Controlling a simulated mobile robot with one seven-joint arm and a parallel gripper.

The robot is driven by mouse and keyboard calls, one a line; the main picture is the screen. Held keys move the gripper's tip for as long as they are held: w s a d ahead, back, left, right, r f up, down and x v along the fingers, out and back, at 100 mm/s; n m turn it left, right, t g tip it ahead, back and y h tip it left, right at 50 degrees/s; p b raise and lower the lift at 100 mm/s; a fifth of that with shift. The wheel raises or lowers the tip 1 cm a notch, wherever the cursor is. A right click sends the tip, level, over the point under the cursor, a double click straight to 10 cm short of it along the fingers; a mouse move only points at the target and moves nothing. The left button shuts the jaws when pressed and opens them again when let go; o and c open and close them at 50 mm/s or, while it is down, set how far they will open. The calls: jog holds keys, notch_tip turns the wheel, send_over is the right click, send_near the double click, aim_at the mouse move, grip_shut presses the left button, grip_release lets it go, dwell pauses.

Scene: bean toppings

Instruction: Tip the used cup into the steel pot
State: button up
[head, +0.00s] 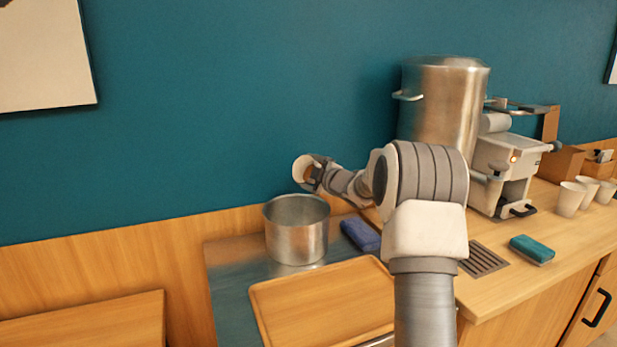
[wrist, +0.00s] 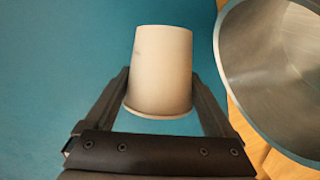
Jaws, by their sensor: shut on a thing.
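The used cup (head: 300,168), pale and tapered, is held above the steel pot (head: 297,240) in the head view. The cup looks tilted there, partly covered by my gripper (head: 314,173). In the wrist view the cup (wrist: 160,65) sits between the two dark fingers of my gripper (wrist: 160,100), which is shut on it. Its wider end is nearer the wrist; I cannot see into it. The open steel pot shows at the right of the wrist view (wrist: 285,60), its visible inside bare. The cup and pot appear apart.
A wooden tray (head: 322,305) lies in front of the pot. A blue cloth (head: 361,235) is right of the pot. A tall steel urn (head: 443,105), a coffee machine (head: 508,165), several paper cups (head: 570,199) and a teal sponge (head: 532,249) stand further right. The teal wall is close behind.

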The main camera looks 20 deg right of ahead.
aim_at(300, 181)
jog(key=shift+s+a+f+n+b, duration=0.1)
jog(key=shift+a+f+n+b, duration=0.3)
jog(key=shift+b, duration=1.5)
jog(key=n+b, duration=0.1)
jog(key=b, duration=0.3)
jog(key=a+f+n+t+b, duration=0.1)
jog(key=b, duration=0.3)
jog(key=f+n+b, duration=0.1)
jog(key=n+b, duration=0.1)
jog(key=b, duration=0.3)
jog(key=shift+s+a+f+t, duration=0.15)
jog(key=shift+s+a+t, duration=0.15)
jog(key=shift+s, duration=0.1)
jog(key=shift+s+a+n+b, duration=0.15)
jog(key=shift+n+b, duration=0.25)
jog(key=shift+b, duration=0.4)
jog(key=shift+a+n, duration=0.15)
jog(key=shift+n, duration=0.15)
jog(key=shift+s+a+n+t, duration=0.1)
jog(key=shift+a+n+t, duration=0.1)
jog(key=shift+n+t, duration=0.45)
jog(key=shift+n, duration=0.25)
jog(key=shift+g+p, duration=0.25)
jog(key=shift+p, duration=0.1)
